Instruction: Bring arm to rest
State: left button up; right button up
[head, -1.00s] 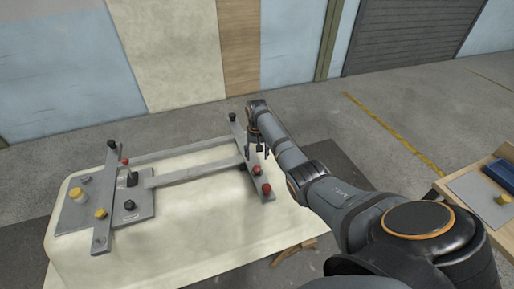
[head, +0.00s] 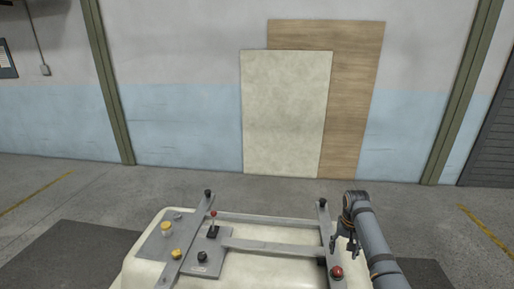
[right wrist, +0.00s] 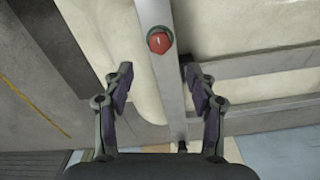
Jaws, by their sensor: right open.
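My right gripper (head: 345,243) is open and empty, pointing down beside the right metal bar (head: 325,230) of the frame on the cream bathtub shell (head: 146,270). In the right wrist view the two fingers (right wrist: 158,75) stand apart on either side of that bar, with clear space between them. A red knob (head: 336,271) sits on the bar's near end; it also shows in the right wrist view (right wrist: 159,40), beyond the fingertips. Whether a finger touches the bar cannot be told. My left gripper is not in view.
The fixture on the shell also has a left bar (head: 185,245), a cross bar (head: 275,248), yellow knobs (head: 178,253) and a red-topped lever (head: 213,222). Cream and wooden panels (head: 285,110) lean on the wall. Grey floor (head: 440,210) is clear around.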

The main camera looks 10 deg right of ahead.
jog(key=s+a+f, duration=0.1)
jog(key=s+f, duration=0.1)
jog(key=s+a+f+n, duration=0.1)
jog(key=s+f, duration=0.1)
jog(key=s+a+f+n, duration=0.1)
jog(key=s+f, duration=0.1)
jog(key=shift+s+a+t+h, duration=0.25)
jog(key=shift+a+t+h, duration=0.05)
jog(key=shift+a+t, duration=0.1)
jog(key=s+a+r+n+t, duration=0.15)
jog(key=s+a, duration=0.25)
jog(key=s, duration=0.7)
jog(key=s+a+r+n+t, duration=0.1)
jog(key=s+a+r+n, duration=0.2)
jog(key=s, duration=0.8)
notch_tip(320, 180, down, 26)
jog(key=s+d+g+b, duration=0.1)
jog(key=s+d+f+g+b, duration=0.1)
jog(key=s+f, duration=1.8)
jog(key=shift+s+d+f+m, duration=0.15)
jog(key=shift+s+d+m, duration=0.1)
jog(key=shift+s+m, duration=0.1)
